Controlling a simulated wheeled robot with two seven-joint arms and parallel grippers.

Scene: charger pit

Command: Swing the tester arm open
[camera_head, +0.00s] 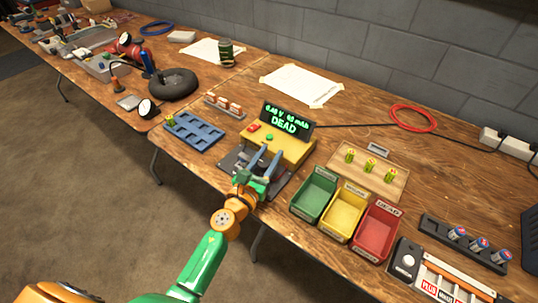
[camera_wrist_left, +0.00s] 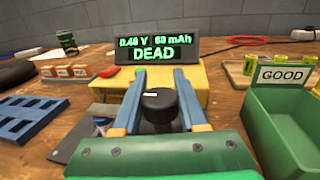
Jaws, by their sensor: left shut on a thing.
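The tester is a yellow box (camera_head: 290,146) with a red and a green button on top. Its raised black display (camera_head: 286,120) reads DEAD in green, and the display also shows in the left wrist view (camera_wrist_left: 150,50). A dark grey plate (camera_head: 231,158) lies at its front. My left gripper (camera_head: 267,162) is over this plate, at the front of the tester. In the left wrist view its blue fingers stand on both sides of a round black knob (camera_wrist_left: 158,103) with a white mark, and it is shut on this knob. The tester arm itself is mostly hidden behind my gripper.
Green (camera_head: 304,211), yellow (camera_head: 333,227) and red (camera_head: 365,247) bins stand close on the right. A blue slotted tray (camera_head: 200,133) is on the left. A wooden board (camera_head: 362,181) with several yellow-green cells lies behind the bins. A black cable (camera_head: 355,125) runs back right.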

